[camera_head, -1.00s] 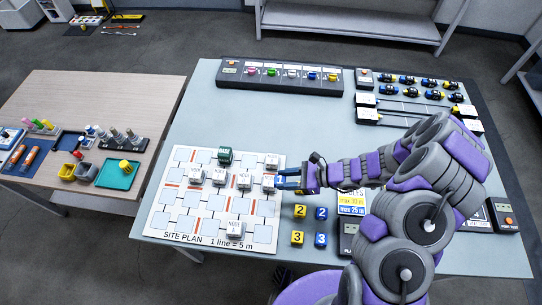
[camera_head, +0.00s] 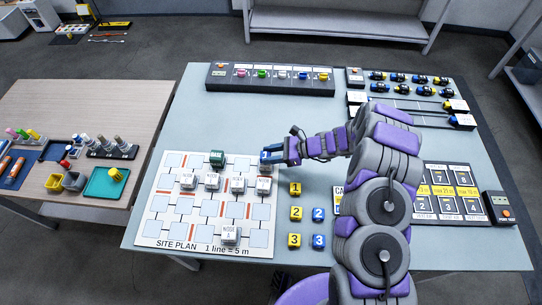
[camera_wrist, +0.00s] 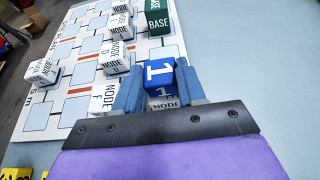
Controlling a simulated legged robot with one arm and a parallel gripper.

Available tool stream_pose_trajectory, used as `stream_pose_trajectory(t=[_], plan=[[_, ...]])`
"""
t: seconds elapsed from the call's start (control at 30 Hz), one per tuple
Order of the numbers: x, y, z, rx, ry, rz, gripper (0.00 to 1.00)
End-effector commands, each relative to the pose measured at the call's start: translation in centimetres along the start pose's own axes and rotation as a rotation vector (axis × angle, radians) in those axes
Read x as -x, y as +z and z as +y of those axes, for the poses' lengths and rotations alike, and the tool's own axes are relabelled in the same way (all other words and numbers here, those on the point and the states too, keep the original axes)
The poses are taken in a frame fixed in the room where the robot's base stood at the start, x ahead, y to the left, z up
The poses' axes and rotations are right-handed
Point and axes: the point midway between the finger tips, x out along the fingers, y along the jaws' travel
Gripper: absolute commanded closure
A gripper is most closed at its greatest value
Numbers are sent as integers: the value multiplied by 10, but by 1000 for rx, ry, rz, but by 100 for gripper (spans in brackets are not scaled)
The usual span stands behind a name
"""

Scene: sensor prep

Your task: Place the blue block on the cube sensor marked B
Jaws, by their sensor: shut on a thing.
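My gripper (camera_head: 270,157) is shut on the blue block (camera_wrist: 160,75) marked 1. The block is at the upper right corner of the white site plan board (camera_head: 153,222). In the wrist view, a white node cube (camera_wrist: 163,103) shows just below the block between the fingers. Its letter is hidden, and I cannot tell whether block and cube touch. Other white node cubes stand in a row, including one at the row's right end (camera_head: 264,185); Node A (camera_head: 230,233) stands nearer the front. I cannot read a B on any cube.
The green BASE block (camera_head: 217,158) stands left of my gripper. Yellow blocks (camera_head: 295,213) and blue blocks (camera_head: 318,215) sit right of the board. A black rack with coloured pieces (camera_head: 270,80) lies at the back. The table between rack and board is clear.

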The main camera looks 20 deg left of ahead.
Motion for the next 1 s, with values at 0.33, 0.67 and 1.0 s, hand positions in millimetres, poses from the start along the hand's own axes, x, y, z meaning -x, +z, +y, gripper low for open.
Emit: stream_pose_trajectory(t=[0.33,0.67,1.0], plan=[[-4,-8,0,1,-1,1,90],[-4,-9,0,1,-1,1,35],[2,-7,-1,1,-3,0,35]])
